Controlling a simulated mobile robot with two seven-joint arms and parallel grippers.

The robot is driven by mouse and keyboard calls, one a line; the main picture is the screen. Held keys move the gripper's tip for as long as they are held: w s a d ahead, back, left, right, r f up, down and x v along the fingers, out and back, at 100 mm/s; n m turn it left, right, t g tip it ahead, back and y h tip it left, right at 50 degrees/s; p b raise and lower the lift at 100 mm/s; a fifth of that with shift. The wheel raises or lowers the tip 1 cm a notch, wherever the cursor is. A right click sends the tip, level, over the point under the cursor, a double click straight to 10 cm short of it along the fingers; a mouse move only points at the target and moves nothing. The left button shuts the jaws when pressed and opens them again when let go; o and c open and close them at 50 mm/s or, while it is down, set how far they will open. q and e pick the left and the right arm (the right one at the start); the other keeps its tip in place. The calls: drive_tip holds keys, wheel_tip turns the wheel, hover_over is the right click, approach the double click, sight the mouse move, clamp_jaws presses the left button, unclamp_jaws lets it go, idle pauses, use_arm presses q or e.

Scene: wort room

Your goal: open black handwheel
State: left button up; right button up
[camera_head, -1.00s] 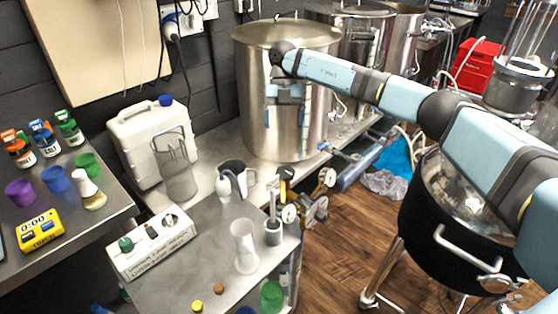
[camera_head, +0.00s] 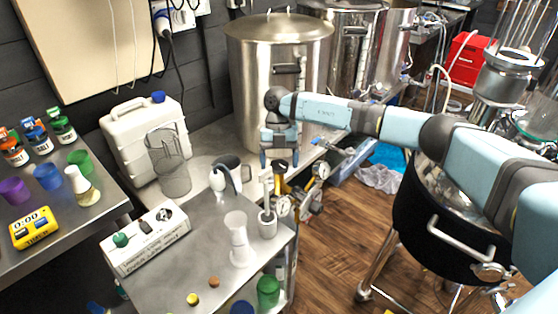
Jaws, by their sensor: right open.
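The black handwheel (camera_head: 280,169) appears as a small dark knob on top of the valve and gauge assembly (camera_head: 284,207) at the edge of the metal bench. My right gripper (camera_head: 280,160) points down with its fingers apart, directly over the handwheel in the camera_head view. The fingertips appear close to its upper edge. I cannot tell whether they touch it. The gripper holds nothing that I can see. My left gripper is not in view.
A tall steel kettle (camera_head: 250,85) stands behind my right gripper. A black-sided pot (camera_head: 432,215) stands at right. Wooden floor (camera_head: 335,245) shows between.

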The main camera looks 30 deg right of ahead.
drive_tip(key=c, duration=0.9)
